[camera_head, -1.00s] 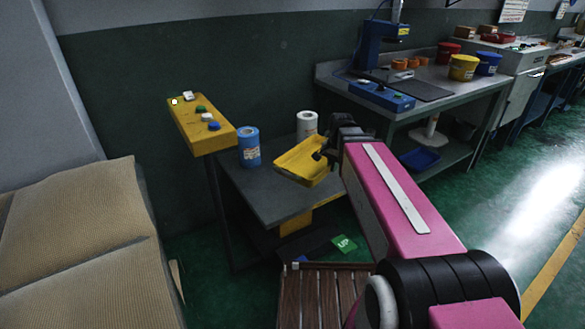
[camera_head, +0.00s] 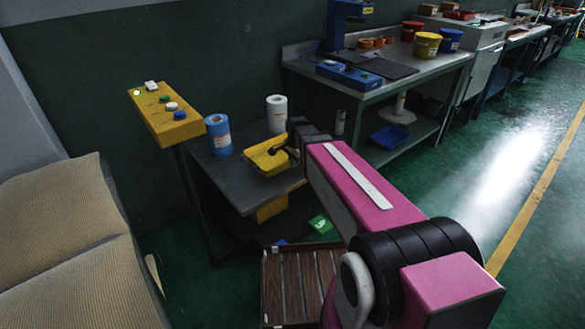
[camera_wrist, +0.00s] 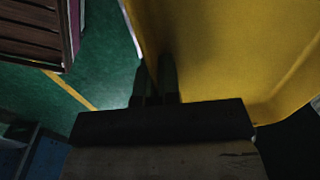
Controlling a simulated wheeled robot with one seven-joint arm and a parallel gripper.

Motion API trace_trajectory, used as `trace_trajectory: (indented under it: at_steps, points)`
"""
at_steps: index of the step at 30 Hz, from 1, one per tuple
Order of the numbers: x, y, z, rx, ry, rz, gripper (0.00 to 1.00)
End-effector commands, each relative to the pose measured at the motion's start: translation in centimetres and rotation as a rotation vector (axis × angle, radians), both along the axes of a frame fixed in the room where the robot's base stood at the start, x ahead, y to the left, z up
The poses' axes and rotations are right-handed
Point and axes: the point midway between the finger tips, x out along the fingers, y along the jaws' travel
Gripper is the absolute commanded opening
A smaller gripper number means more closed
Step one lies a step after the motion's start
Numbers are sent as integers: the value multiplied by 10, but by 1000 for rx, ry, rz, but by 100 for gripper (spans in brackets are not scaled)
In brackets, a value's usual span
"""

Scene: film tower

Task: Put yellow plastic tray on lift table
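The yellow plastic tray (camera_head: 256,160) is over the back right part of the grey lift table (camera_head: 228,182). I cannot tell whether its underside touches the top. My gripper (camera_head: 290,151) is at the tray's right side, at the end of my pink arm. In the wrist view the tray (camera_wrist: 225,50) fills the upper right, and my gripper's two dark fingers (camera_wrist: 155,82) stand close on either side of its wall. The arm hides part of the table's right side.
A blue roll (camera_head: 218,135) and a white roll (camera_head: 277,114) stand on the lift table near the tray. A yellow button panel (camera_head: 165,120) stands at left. A slatted wooden pallet (camera_head: 290,285) lies in front. A workbench (camera_head: 385,90) stands behind at right.

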Motion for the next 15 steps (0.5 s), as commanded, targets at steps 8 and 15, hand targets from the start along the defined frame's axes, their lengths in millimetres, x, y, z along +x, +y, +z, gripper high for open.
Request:
trace_trajectory:
  at_steps: [8,15]
  points:
    - [38,0,-23,1,-1,0,0]
    - [37,-1,-44,0,1,1,0]
